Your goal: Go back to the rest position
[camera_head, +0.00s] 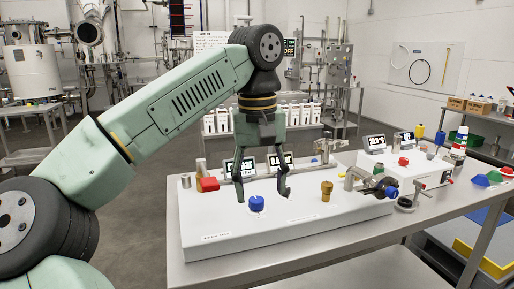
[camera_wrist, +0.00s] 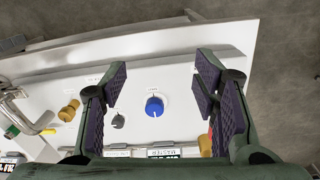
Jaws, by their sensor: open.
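My gripper (camera_head: 262,190) hangs from my arm above the white panel box (camera_head: 215,240) on the metal table. It is open and empty, fingers pointing down. In the wrist view my gripper (camera_wrist: 160,95) has its two purple-padded fingers wide apart. A blue knob (camera_wrist: 154,106) shows between the fingers there. In the head view the blue knob (camera_head: 257,203) stands on the panel just below and between the fingertips, and I see no contact with it.
On the panel are a red part (camera_head: 208,184), a brass knob (camera_head: 326,191) and small displays (camera_head: 242,168). A second white box (camera_head: 405,172) stands behind to the right. A shelf with white bottles (camera_head: 300,114) is at the back. Space above the panel looks free.

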